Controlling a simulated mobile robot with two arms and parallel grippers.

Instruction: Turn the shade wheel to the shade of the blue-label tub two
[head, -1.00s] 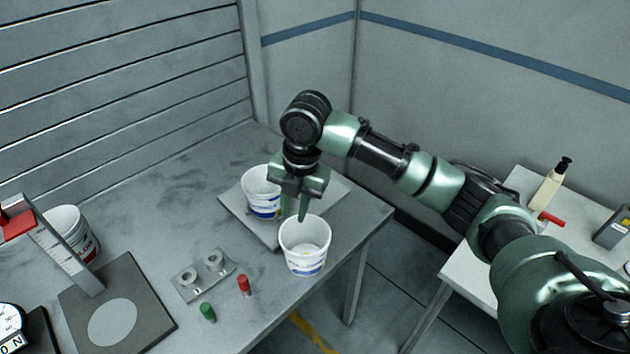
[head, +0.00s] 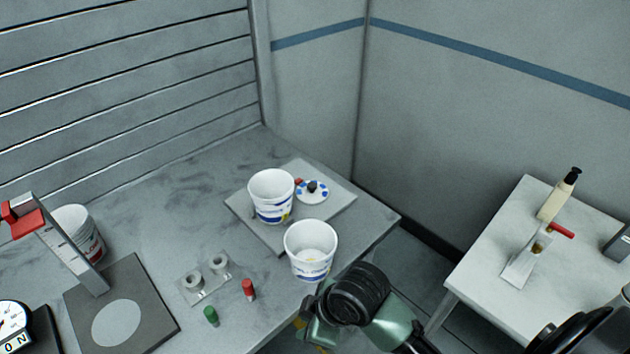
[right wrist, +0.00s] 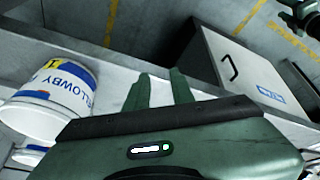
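The shade wheel (head: 312,191), a white disc with blue patches and a dark knob, lies on the grey board at the back right of the bench. A blue-label tub (head: 271,197) stands just left of it. A second blue-label tub (head: 311,254) stands nearer, at the bench edge; I cannot read which is tub two. A blue-label tub also shows in the right wrist view (right wrist: 62,92). My right gripper (right wrist: 163,82) is low beside the bench edge, below the near tub, its fingers apart and empty. My left gripper is out of view.
A red-label tub (head: 80,232) stands at the left behind a red-handled stand. A small holder (head: 205,280), green cap (head: 211,315) and red cap (head: 249,289) lie mid-bench. A side table (head: 485,255) at right bears a pump bottle (head: 557,195) and a scraper.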

